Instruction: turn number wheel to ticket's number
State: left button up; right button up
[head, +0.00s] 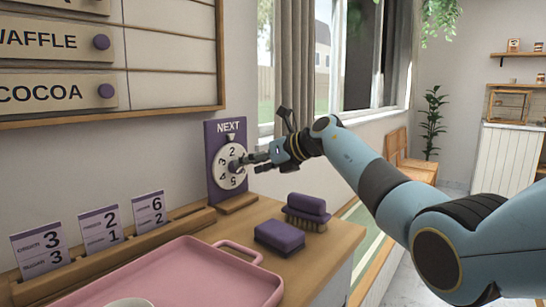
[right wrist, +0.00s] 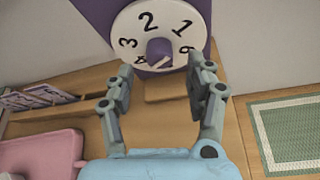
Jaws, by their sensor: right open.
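The number wheel (head: 229,174) is a white disc on a purple board marked NEXT (head: 229,126), standing on the counter by the wall. The 2 is at the top, below a small pale pointer. In the right wrist view the wheel (right wrist: 127,22) shows a purple knob (right wrist: 159,50) at its centre. My right gripper (head: 245,163) is in front of the wheel. In the wrist view its open fingers (right wrist: 160,70) are on either side below the knob, apart from it. Three tickets (head: 99,229) stand in a wooden rail; their large numbers read 3, 2 and 6. My left gripper is not in view.
A pink tray (head: 190,251) lies at the counter's front left. A purple block (head: 279,237) and a purple-backed brush (head: 307,206) are right of it, below my right arm. A menu board (head: 170,85) hangs on the wall. The counter ends at the right.

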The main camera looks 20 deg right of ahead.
jog(key=v, duration=0.8)
jog(key=shift+s, duration=0.2)
jog(key=shift+d+r, duration=0.1)
jog(key=shift+r, duration=0.05)
